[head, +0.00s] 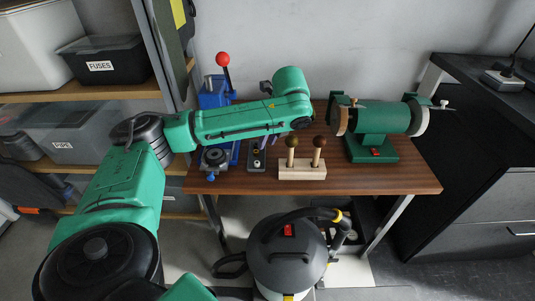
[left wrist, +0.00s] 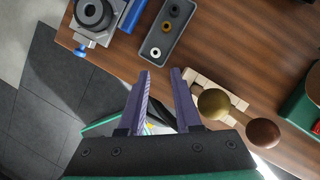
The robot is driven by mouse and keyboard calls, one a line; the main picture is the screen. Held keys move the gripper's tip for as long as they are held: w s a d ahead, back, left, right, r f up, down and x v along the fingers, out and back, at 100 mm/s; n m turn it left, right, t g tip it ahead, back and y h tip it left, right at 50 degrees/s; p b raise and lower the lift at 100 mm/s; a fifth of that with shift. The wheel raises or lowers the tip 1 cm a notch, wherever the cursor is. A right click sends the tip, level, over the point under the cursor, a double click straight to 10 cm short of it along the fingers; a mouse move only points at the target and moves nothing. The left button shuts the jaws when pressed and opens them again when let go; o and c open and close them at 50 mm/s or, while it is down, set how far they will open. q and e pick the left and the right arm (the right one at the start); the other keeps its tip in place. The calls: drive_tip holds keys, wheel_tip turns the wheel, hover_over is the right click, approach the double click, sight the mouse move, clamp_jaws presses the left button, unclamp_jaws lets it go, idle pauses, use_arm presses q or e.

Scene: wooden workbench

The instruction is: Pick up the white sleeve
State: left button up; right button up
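The white sleeve (left wrist: 155,53) looks like a small pale ring at the near end of a dark grey tray (left wrist: 177,40) in the left wrist view. A tan ring and a dark one share that tray. In the head view the tray (head: 256,152) is partly covered by my left arm, and I cannot clearly tell the sleeve there. My left gripper (left wrist: 160,72) is open, with two purple fingers apart and nothing between them. In the picture its tips lie just below the sleeve, apart from it. My right gripper is not in view.
A wooden block with two ball-topped pegs (head: 302,172) stands right of the tray. A blue press with a red-knobbed lever (head: 222,60) stands left, a green grinder (head: 372,118) right. The bench's front edge (head: 350,188) is clear; a vacuum (head: 287,255) stands below.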

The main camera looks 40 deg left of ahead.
sight(257, 162)
use_arm(q)
drive_tip(key=f, duration=0.1)
drive_tip(key=s+a+f, duration=0.1)
drive_tip(key=f, duration=0.1)
drive_tip(key=a+f, duration=0.1)
drive_tip(key=f, duration=0.1)
drive_tip(key=shift+s+a+f+b, duration=0.1)
drive_tip(key=shift+s+a+b, duration=0.1)
drive_tip(key=shift+b, duration=0.15)
drive_tip(key=x, duration=0.4)
drive_tip(key=w+x, duration=0.1)
drive_tip(key=x, duration=0.1)
drive_tip(key=shift+f+b, duration=0.1)
drive_tip(key=shift+b, duration=0.25)
drive_tip(key=shift+w+f, duration=0.1)
clamp_jaws()
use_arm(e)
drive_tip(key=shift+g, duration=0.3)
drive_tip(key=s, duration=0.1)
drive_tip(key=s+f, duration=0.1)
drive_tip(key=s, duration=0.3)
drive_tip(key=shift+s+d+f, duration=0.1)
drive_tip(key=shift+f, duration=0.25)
